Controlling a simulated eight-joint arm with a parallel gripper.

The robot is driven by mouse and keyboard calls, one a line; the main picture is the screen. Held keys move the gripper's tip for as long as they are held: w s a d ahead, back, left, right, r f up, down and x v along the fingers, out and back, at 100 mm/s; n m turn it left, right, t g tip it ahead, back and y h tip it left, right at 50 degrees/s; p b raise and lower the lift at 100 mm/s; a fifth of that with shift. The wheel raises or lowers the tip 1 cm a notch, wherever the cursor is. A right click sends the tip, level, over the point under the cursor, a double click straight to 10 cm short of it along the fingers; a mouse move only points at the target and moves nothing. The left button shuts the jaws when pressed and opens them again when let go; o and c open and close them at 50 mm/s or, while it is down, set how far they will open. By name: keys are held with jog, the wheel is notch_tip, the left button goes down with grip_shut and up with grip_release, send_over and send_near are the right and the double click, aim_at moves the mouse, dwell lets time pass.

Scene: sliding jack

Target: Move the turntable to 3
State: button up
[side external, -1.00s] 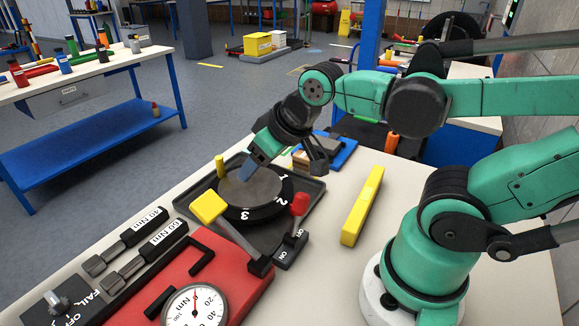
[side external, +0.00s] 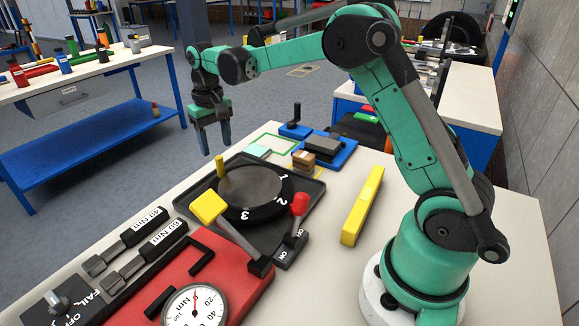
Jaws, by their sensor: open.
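The turntable (side external: 252,192) is a dark round disc with a grey top, set in a black tray (side external: 302,203) on the bench. White numbers 1, 2 and 3 show on its rim, with 3 at the front, 2 at the right and 1 at the upper right. A yellow peg (side external: 222,173) stands upright at the turntable's left rear edge. My gripper (side external: 215,148) is open and empty, pointing down above and behind the peg, apart from it. The fingers look close to the bench's rear left edge.
A yellow bar (side external: 362,206) lies to the right. A blue fixture (side external: 325,150) and small blocks (side external: 304,159) lie behind. A red panel with a gauge (side external: 196,307) is at front.

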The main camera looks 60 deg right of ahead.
aim_at(219, 157)
notch_tip(219, 157, down, 6)
jog(key=shift+r, duration=0.15)
dwell(0.3)
grip_shut()
dwell(1.3)
